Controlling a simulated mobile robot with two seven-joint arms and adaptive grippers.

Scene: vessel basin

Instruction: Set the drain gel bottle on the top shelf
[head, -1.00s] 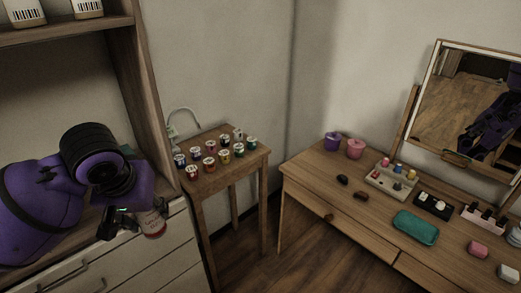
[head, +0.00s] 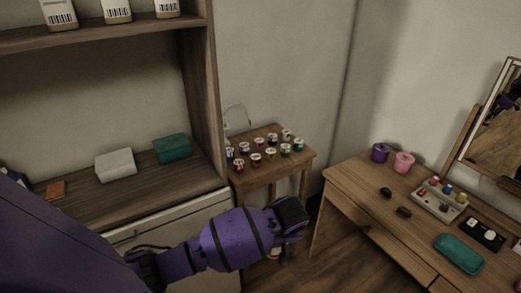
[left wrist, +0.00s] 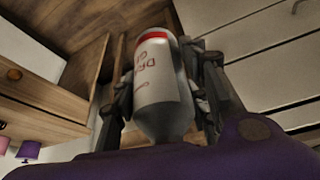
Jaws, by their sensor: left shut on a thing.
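The drain gel bottle (left wrist: 160,85) is pale grey-white with a red band and dark red lettering. In the left wrist view it sits between the two fingers of my left gripper (left wrist: 168,95), which is shut on it. In the head view my left gripper (head: 282,256) is low, right of the cabinet and in front of the small side table; only a sliver of the bottle shows there. The top shelf (head: 110,35) is at the upper left, well above the gripper. My right gripper is not in view.
Several white barcode-labelled containers (head: 117,10) stand on the top shelf. A white box (head: 115,164) and a teal box (head: 172,148) lie on the counter below. The cabinet's upright side panel (head: 213,100) and the side table (head: 278,172) with several small jars are near my arm.

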